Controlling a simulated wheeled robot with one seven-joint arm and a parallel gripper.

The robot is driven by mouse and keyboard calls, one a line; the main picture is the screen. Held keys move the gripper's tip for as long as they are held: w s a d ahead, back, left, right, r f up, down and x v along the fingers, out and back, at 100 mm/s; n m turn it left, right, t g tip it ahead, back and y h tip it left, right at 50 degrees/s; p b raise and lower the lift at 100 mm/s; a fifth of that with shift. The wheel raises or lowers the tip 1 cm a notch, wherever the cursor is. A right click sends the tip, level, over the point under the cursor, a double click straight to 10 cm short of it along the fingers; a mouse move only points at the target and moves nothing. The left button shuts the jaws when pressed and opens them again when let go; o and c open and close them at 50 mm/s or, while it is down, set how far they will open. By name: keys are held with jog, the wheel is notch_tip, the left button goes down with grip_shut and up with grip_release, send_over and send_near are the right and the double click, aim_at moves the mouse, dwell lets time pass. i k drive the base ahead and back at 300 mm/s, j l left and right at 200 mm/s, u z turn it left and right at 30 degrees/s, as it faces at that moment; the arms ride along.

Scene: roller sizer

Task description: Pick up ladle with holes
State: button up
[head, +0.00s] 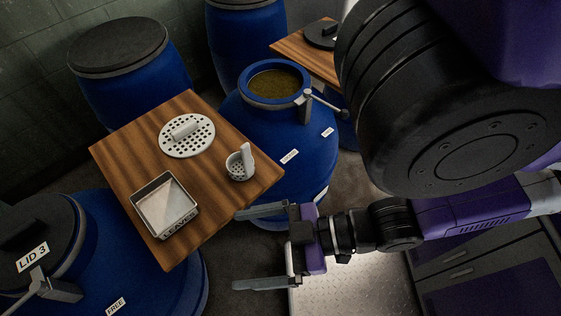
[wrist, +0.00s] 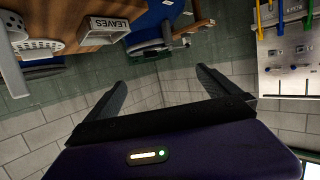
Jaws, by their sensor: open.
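The ladle with holes (head: 240,163) is a small white perforated cup with an upright flat handle. It stands near the right corner of the wooden table (head: 115,155) in the head view. In the wrist view a light grey handle-like piece (wrist: 12,75) at the far left edge seems to belong to it, partly cut off. My gripper (head: 262,247) is open and empty, off the table's right edge, to the lower right of the ladle. Its two fingers (wrist: 160,92) also show spread apart in the wrist view, with nothing between them.
A white perforated disc (head: 187,135) with a handle and a tray marked LEAVES (head: 165,207) share the table. Blue barrels surround it; an open one (head: 275,84) stands behind, with a lidded one (head: 50,245) at lower left. A tool board (wrist: 290,60) shows in the wrist view.

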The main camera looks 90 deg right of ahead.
aim_at(240, 166)
jog(key=k+j+z, duration=0.1)
jog(key=k+j, duration=0.25)
jog(key=k+z, duration=0.1)
jog(key=z, duration=2.45)
jog(key=u, duration=1.7)
jog(key=k+j+z, duration=0.2)
jog(key=j, duration=0.2)
jog(key=k+j+z, duration=0.15)
jog(key=j, duration=0.25)
jog(key=k+j+z, duration=0.2)
jog(key=j, duration=0.15)
jog(key=k+j+z, duration=0.15)
jog(key=j, duration=0.2)
jog(key=i, duration=0.05)
